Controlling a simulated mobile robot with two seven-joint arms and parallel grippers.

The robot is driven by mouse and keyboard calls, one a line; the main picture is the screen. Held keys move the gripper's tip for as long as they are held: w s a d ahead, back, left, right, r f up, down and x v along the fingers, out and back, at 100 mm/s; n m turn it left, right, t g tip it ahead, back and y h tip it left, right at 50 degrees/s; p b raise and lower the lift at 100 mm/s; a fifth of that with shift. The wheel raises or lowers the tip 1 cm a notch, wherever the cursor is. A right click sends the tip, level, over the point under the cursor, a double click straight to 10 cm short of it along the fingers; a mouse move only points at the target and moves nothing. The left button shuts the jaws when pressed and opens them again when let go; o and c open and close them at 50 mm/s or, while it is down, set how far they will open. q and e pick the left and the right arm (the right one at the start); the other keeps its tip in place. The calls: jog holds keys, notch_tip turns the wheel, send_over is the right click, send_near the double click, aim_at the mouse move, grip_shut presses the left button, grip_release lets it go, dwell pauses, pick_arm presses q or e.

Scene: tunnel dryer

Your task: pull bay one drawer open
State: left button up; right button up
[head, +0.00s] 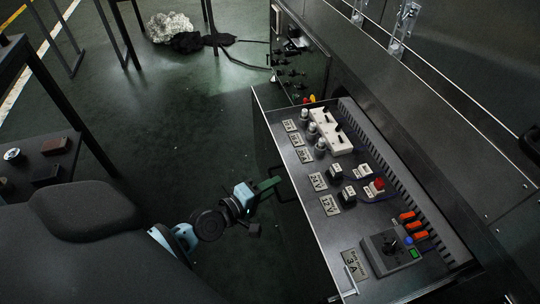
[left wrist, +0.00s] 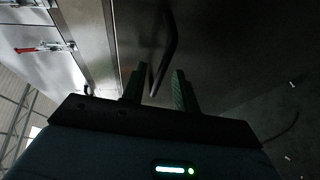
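A dark metal drawer-like unit (head: 318,226) stands out from the cabinet in the head view, its top side showing rows of labelled electrical parts. I cannot read a bay number on it. A dark bar handle (head: 279,184) is on its front face; the bar also shows in the left wrist view (left wrist: 168,48). My left gripper (head: 268,184) is at the handle, with a green finger beside it. In the left wrist view the two fingers (left wrist: 157,88) are apart, with the handle's lower end between them. Contact is not clear. My right gripper is not in view.
A large dark cabinet (head: 440,110) runs along the right. A dark table (head: 40,165) with small parts stands at the left. A crumpled light bundle (head: 170,27) and dark cloth (head: 200,41) lie on the floor at the back. The floor (head: 170,125) between is clear.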

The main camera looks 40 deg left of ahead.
pick_arm(q)
jog(key=v, duration=0.8)
jog(key=shift+p, duration=0.4)
jog(key=shift+w, duration=0.1)
